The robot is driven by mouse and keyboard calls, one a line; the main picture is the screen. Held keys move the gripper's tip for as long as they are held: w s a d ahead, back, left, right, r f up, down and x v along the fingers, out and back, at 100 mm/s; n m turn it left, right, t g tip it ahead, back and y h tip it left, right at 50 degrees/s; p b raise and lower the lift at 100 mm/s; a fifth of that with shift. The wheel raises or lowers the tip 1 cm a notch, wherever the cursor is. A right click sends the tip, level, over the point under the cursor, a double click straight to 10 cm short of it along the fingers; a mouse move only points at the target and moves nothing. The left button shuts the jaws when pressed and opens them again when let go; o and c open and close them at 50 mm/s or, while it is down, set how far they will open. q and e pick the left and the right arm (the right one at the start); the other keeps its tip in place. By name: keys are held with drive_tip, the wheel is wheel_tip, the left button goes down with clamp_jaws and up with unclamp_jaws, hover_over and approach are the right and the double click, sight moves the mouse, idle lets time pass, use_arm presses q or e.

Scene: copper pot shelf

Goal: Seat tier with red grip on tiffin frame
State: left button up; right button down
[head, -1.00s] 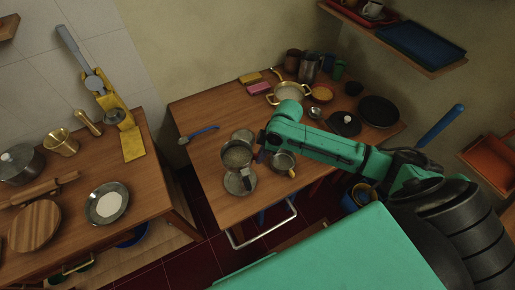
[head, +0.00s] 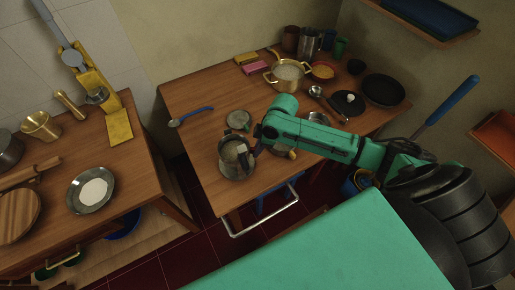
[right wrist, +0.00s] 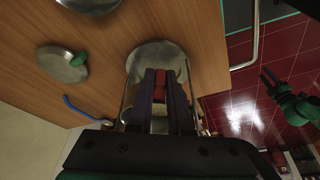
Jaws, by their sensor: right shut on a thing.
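My right gripper (right wrist: 160,92) is shut on the red grip (right wrist: 158,85) of a round metal tier; it also shows in the head view (head: 252,148). The tier (head: 232,151) is at the tiffin frame (head: 237,176), between its upright sides. The frame's round base (right wrist: 153,47) shows beyond the fingers in the right wrist view. My fingers hide much of the tier, so I cannot tell whether it rests on the base. My left gripper (right wrist: 268,78) is over the red floor in the right wrist view, open and empty.
A metal lid with a green knob (right wrist: 62,64) and a blue-handled utensil (head: 190,117) lie nearby on the table. A brass pot (head: 287,74) and black pan (head: 383,88) stand farther back. The table's front edge with a metal rail (head: 262,220) is close to the frame.

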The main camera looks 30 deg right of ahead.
wheel_tip(320, 180, down, 6)
drive_tip(key=b, duration=0.5)
drive_tip(key=shift+r, duration=0.15)
drive_tip(key=shift+f, duration=0.6)
drive_tip(key=c, duration=0.8)
unclamp_jaws()
drive_tip(key=shift+o, duration=0.2)
drive_tip(key=v, duration=1.4)
drive_tip(key=shift+r, duration=0.3)
drive_tip(key=shift+d+f, duration=0.1)
